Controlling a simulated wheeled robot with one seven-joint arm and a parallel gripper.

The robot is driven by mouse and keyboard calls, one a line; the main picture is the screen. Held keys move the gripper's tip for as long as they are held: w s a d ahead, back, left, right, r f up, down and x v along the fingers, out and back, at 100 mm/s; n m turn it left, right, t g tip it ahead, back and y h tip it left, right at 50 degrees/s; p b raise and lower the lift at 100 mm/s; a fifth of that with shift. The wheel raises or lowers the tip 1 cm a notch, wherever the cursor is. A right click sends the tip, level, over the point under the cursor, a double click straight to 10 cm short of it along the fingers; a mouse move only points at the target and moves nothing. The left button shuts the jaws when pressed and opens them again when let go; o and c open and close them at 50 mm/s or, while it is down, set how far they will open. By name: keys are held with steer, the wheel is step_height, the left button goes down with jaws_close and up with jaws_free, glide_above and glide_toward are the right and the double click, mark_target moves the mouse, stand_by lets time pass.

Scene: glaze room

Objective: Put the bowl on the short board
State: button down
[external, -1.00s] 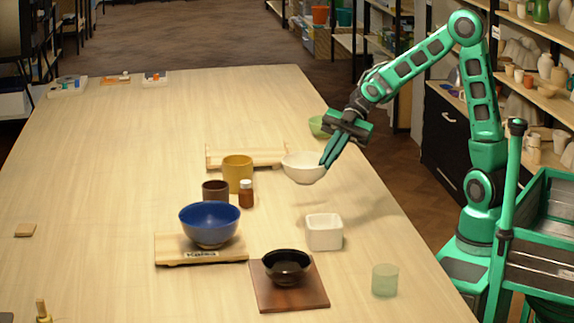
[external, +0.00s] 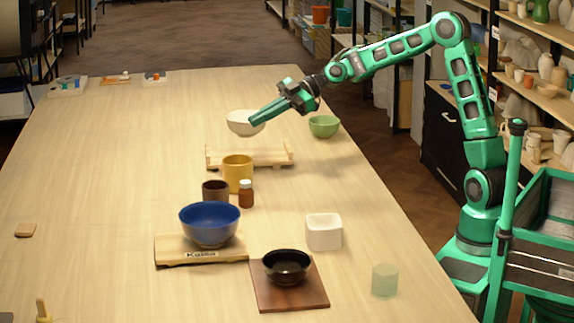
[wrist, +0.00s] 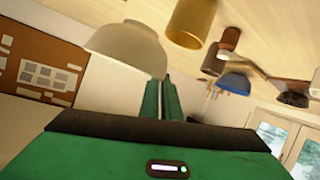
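My gripper (external: 254,119) is shut on the rim of a white bowl (external: 245,123) and holds it up in the air. In the external view the bowl appears just above and behind a light wooden board with raised ends (external: 248,157), which is bare. A second light board (external: 165,250) carries a label and a blue bowl (external: 210,225). A dark brown board (external: 300,300) carries a black bowl (external: 287,268).
A mustard pot (external: 238,173), a brown cup (external: 215,191) and a small amber jar (external: 246,194) stand just in front of the bare board. A green bowl (external: 324,126) is behind right. A white square pot (external: 323,232) and a pale green glass (external: 385,280) stand nearer.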

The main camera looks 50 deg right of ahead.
steer(key=shift+w+d+f, duration=0.95)
steer(key=shift+d+f, duration=0.25)
steer(key=shift+f, duration=0.4)
steer(key=shift+w+d+f, duration=1)
steer(key=shift+d+f, duration=0.25)
steer(key=shift+f, duration=0.4)
steer(key=shift+w+d+f, duration=0.95)
steer(key=shift+d+f, duration=0.25)
steer(key=shift+f, duration=0.4)
steer(key=c, duration=2.4)
jaws_free()
steer(key=shift+f, duration=0.1)
steer(key=o, duration=0.4)
steer(key=v, duration=1.2)
